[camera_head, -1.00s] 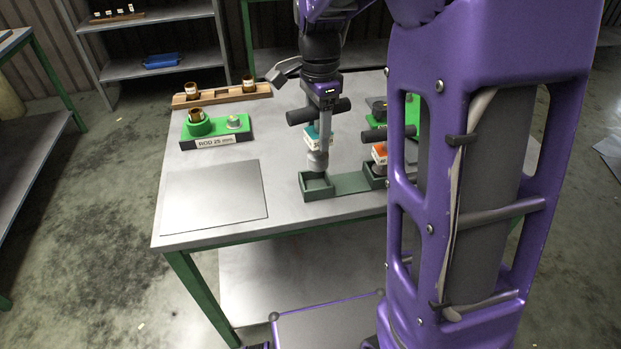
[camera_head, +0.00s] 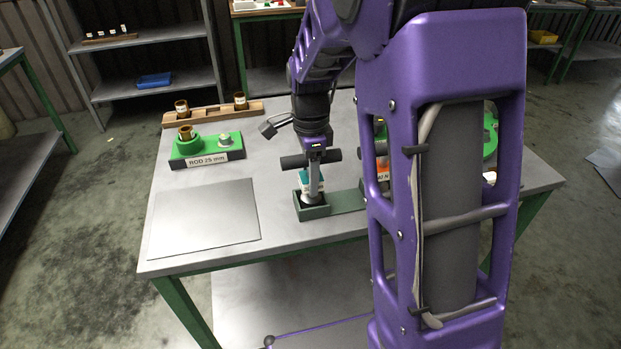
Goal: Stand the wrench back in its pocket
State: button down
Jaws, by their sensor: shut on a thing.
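The wrench (camera_head: 314,180) is a T-handled tool with black grips, a grey shaft and a thick lower end. It stands about upright under my gripper (camera_head: 316,153), which is shut on it at the crossbar. Its lower end is down within the walls of the left pocket (camera_head: 314,213) of the dark green holder (camera_head: 348,200). The front wall hides the tip, so I cannot tell whether it touches the floor of the pocket. The right part of the holder is hidden behind my arm.
A green block labelled ROD 25 (camera_head: 207,159) and a wooden rack (camera_head: 213,114) with brown-capped pieces stand at the left. A teal and white block (camera_head: 303,180) is just behind the wrench. A bare grey plate (camera_head: 205,218) leaves free room at the front left.

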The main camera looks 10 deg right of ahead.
jog(key=shift+f, duration=0.1)
jog(key=shift+f, duration=0.15)
jog(key=shift+c, duration=1.2)
grip_release()
notch_tip(320, 180, up, 12)
jog(key=shift+f+p, duration=0.15)
jog(key=shift+p, duration=0.9)
jog(key=shift+r, duration=0.35)
